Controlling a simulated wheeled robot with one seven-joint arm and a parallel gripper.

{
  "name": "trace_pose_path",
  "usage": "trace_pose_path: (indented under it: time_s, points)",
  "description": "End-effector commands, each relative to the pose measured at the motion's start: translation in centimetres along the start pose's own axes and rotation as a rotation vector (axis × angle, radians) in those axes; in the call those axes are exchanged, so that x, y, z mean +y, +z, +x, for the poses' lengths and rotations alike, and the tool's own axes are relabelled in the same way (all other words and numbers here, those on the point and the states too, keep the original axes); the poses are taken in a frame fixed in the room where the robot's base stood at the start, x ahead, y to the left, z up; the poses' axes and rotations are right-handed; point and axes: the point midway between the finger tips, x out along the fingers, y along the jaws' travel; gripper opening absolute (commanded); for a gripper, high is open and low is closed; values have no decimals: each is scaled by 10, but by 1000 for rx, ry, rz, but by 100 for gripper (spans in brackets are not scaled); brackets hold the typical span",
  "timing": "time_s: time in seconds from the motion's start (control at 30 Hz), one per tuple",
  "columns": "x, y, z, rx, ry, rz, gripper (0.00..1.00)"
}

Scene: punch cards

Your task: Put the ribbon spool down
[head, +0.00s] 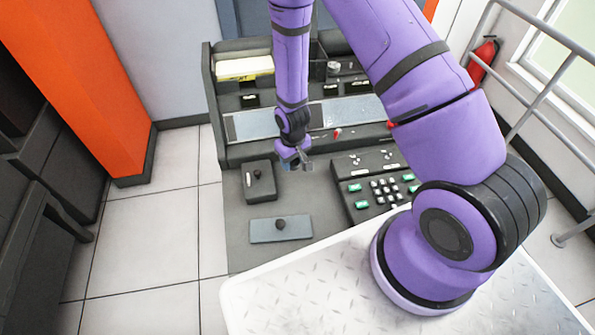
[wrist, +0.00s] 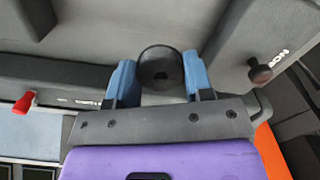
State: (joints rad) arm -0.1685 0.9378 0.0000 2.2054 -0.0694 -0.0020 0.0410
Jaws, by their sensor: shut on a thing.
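The ribbon spool (wrist: 161,66) is a round black disc with a dark hub, seen in the wrist view. It sits between the two blue fingers of my gripper (wrist: 160,80), which are shut on its sides. In the head view my gripper (head: 297,162) hangs above the grey console, close to its raised back part and near a small black box with a lever. The spool cannot be made out clearly in that view. Whether it touches the surface beneath it I cannot tell.
The console desk (head: 238,220) has a lever box (head: 260,185), a grey plate with a black knob (head: 280,229) and a button panel (head: 378,190). A yellow-and-white stack (head: 243,68) lies in the upper left shelf. A red switch (wrist: 25,102) shows in the wrist view.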

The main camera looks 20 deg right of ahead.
Motion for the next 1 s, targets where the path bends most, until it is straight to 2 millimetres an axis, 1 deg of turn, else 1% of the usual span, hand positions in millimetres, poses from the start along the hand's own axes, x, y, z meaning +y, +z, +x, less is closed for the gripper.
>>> trace_pose_path:
  time_s: [0.03,0.27,0.53,0.93,0.97,1.0]
  points:
    - [0,0,6,-1,0,0,25]
    - [0,0,18,-2,0,0,25]
    - [0,0,50,-1,0,0,25]
    - [0,0,55,0,0,0,25]
    - [0,0,55,0,0,0,52]
    - [0,0,55,0,0,0,61]
